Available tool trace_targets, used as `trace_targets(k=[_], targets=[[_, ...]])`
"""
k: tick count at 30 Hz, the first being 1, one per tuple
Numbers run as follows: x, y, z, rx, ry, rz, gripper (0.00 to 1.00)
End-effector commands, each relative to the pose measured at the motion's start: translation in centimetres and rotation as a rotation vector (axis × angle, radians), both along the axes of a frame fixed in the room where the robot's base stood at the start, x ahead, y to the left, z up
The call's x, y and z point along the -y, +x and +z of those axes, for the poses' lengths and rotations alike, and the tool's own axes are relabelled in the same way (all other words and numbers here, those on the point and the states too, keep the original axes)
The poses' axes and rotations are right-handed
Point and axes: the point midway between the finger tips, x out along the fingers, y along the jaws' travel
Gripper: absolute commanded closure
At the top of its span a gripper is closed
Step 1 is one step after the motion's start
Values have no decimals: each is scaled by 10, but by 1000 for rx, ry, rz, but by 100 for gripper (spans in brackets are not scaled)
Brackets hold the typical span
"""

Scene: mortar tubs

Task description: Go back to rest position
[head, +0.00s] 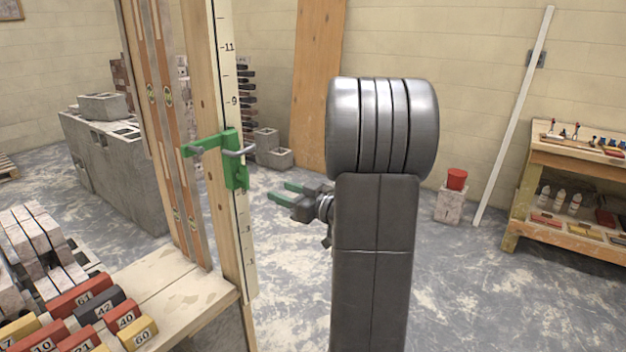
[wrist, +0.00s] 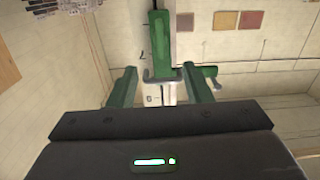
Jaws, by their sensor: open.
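My gripper (head: 282,194) is at the middle of the head view, left of my grey arm, with its green fingers pointing left. In the wrist view its two green fingers (wrist: 163,90) stand apart with nothing held between them. A green clamp with a metal handle (head: 236,160) sits on the upright wooden post with a numbered scale (head: 222,110). The clamp also shows in the wrist view (wrist: 160,45), beyond the fingertips. In the head view the gripper is to the right of the post and apart from it. My arm hides part of the room behind it.
A wooden bench (head: 185,295) holds numbered coloured blocks (head: 82,298) at lower left. A grey block wall (head: 115,165) stands behind. The floor around my arm is clear.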

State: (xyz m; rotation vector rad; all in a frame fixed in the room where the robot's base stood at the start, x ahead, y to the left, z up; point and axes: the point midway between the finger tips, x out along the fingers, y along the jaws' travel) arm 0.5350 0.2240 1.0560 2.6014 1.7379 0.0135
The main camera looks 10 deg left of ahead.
Motion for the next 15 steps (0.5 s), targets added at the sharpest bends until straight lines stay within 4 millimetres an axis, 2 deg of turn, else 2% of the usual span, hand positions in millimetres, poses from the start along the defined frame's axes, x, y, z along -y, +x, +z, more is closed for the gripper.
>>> trace_targets(k=[5, 15], targets=[[-19, 7, 0, 0, 1, 5, 55], [-80, 31, 0, -1, 0, 6, 55]])
